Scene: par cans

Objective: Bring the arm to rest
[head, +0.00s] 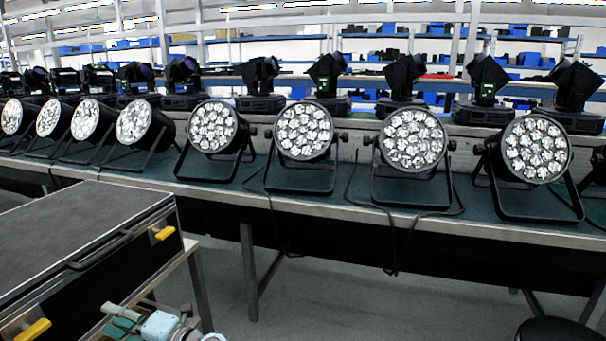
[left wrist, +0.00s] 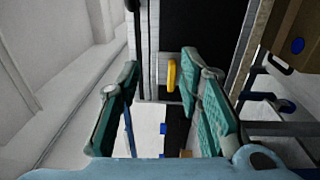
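My left gripper (head: 125,318) shows at the bottom left of the head view, beside the front of a black case and apart from the lights. In the left wrist view its two green-padded fingers (left wrist: 160,78) stand apart with nothing between them. Several par cans stand in a row on the long bench, lenses facing me; one (head: 304,131) is near the middle and another (head: 537,149) at the right. My right gripper is in neither view.
The black case (head: 75,235) with yellow latches (head: 165,233) fills the lower left. The long bench (head: 330,184) crosses the view, with cables hanging off its front. Moving-head lights (head: 328,80) stand behind the par cans. A dark round object (head: 555,331) is at lower right. Floor in the middle is clear.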

